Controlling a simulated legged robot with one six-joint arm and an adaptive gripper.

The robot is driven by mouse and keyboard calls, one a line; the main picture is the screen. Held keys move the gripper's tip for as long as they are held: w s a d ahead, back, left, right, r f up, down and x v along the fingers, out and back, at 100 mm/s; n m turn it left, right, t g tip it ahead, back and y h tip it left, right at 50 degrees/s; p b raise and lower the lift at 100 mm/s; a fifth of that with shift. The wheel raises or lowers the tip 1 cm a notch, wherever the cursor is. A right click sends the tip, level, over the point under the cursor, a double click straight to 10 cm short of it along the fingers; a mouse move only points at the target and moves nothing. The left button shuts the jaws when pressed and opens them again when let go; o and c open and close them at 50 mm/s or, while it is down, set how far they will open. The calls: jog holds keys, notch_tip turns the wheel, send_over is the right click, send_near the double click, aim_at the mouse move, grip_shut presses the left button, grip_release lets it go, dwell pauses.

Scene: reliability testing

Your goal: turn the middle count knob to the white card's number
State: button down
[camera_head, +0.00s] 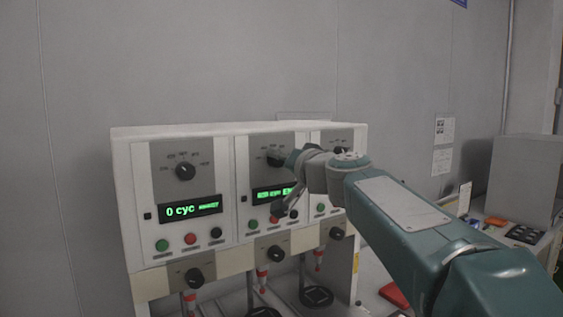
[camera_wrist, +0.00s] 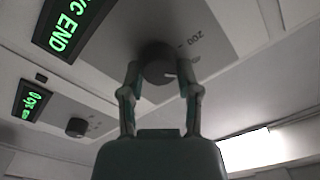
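The middle count knob (camera_head: 273,158) is a dark round knob on the middle panel, partly hidden by my arm in the head view. In the wrist view the knob (camera_wrist: 157,62) sits between my gripper's fingertips (camera_wrist: 159,74), one on each side and seemingly touching. A "200" mark is legible beside it. The middle display (camera_head: 272,194) is lit green and partly covered; in the wrist view its visible part (camera_wrist: 75,22) reads "END". A small white card (camera_head: 465,198) stands at the right; its number is too small to read.
The left panel has its own knob (camera_head: 185,171) and a display (camera_head: 190,210) reading "0 cyc". Green, red and black buttons lie below the displays, with lower knobs (camera_head: 277,254) beneath. A grey box (camera_head: 525,178) and loose items stand on the right bench.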

jog(key=shift+w+a+f, duration=0.1)
jog(key=shift+a+f, duration=0.15)
jog(key=shift+f, duration=0.1)
jog(key=shift+f, duration=0.2)
dwell(0.4)
jog(key=shift+n, duration=0.4)
jog(key=n, duration=0.3)
jog(key=shift+n, duration=2)
